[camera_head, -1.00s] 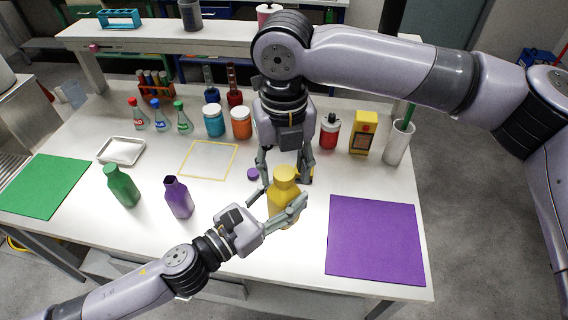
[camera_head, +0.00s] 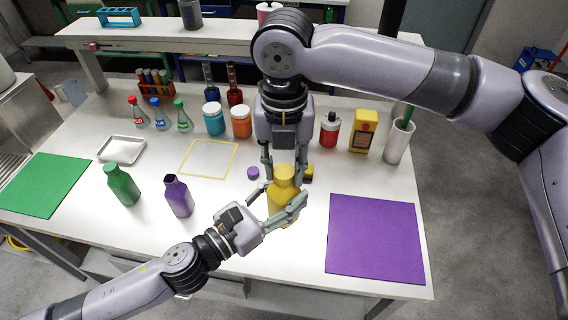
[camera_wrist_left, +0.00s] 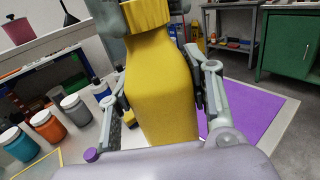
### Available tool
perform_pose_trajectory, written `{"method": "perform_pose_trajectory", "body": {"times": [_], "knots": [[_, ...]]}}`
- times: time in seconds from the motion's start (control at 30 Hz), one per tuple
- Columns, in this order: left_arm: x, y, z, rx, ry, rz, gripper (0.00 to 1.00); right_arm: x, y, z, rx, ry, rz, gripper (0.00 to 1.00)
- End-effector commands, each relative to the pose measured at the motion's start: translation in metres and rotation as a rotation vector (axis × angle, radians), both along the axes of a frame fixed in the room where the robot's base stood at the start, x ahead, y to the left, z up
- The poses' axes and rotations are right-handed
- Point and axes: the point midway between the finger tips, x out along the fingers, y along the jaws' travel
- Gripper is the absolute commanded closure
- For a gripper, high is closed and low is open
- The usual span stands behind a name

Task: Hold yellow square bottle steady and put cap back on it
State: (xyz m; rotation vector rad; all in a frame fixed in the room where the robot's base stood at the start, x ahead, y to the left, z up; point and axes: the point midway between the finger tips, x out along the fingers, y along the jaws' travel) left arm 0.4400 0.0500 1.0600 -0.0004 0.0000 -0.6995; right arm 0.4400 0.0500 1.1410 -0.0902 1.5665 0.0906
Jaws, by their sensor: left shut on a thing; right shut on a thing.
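The yellow square bottle (camera_head: 283,200) stands on the white table in the head view, and it fills the middle of the left wrist view (camera_wrist_left: 160,90). My left gripper (camera_head: 280,207) is shut on its body, with one finger on each side. The ridged yellow cap (camera_wrist_left: 147,15) is at the top of the bottle and shows also in the head view (camera_head: 284,171). It appears seated on the neck; whether it is fully tight cannot be told. My right gripper (camera_head: 284,168) points down from above and is shut on the cap.
A small purple cap (camera_head: 253,173) lies left of the bottle. A purple bottle (camera_head: 178,196) and a green bottle (camera_head: 122,185) stand further left. A purple mat (camera_head: 375,240) lies to the right. Several jars and flasks stand at the back.

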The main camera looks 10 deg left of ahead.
Motion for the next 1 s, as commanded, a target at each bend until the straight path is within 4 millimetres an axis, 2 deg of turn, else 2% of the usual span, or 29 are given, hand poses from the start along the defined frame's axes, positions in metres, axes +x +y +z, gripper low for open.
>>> {"method": "perform_pose_trajectory", "body": {"times": [1.0], "knots": [[-0.0004,-0.0005,0.0001,0.000,0.000,-0.002,1.00,-0.0001,0.0009,-0.0016,0.006,0.005,-1.953,1.00]]}}
